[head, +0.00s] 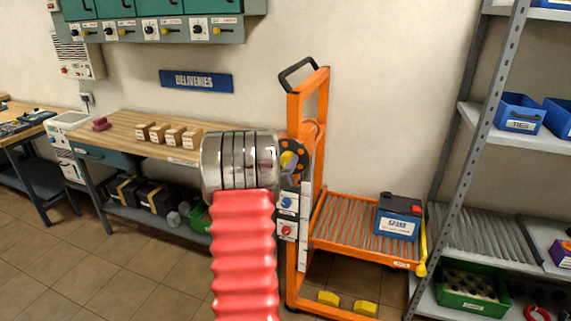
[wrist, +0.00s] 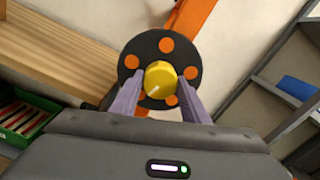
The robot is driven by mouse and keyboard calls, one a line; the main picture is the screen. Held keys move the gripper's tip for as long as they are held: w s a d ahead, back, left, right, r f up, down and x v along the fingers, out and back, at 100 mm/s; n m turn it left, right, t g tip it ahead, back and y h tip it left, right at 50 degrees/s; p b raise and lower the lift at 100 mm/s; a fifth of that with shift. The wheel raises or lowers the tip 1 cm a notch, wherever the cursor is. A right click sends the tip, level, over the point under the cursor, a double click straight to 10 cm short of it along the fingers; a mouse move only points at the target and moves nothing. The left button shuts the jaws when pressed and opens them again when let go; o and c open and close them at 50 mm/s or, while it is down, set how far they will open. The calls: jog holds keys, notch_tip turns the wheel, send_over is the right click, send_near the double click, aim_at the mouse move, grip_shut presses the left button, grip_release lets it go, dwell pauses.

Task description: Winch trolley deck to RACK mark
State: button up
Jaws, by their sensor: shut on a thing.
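The orange trolley (head: 293,250) stands in the middle of the head view, with a roller deck (head: 345,226) carrying a blue battery (head: 398,220) labelled SPARE. A black winch wheel (head: 297,150) with orange dots is on its mast; in the wrist view the wheel (wrist: 135,62) faces me. My gripper (wrist: 161,88) has its two purple fingers on either side of the wheel's yellow knob (wrist: 161,77) and is shut on it. In the head view my arm hides most of the gripper. A pale scale strip (head: 305,235) runs down the mast; its marks are too small to read.
A grey rack (head: 447,190) stands right of the trolley, with a roller shelf (head: 475,232) near deck height. A yellow lever (head: 423,255) is at the deck's right end. A wooden bench (head: 125,130) stands left. Blue and red dials (head: 287,215) sit below the wheel.

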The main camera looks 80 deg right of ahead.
jog(key=shift+s+a+f, duration=0.1)
jog(key=shift+f, duration=0.35)
jog(key=o, duration=1.1)
jog(key=shift+r, duration=0.3)
jog(key=shift+c, duration=0.2)
jog(key=w+a, duration=0.1)
jog(key=a, duration=1.2)
jog(key=shift+w+a, duration=0.2)
jog(key=shift+a, duration=0.1)
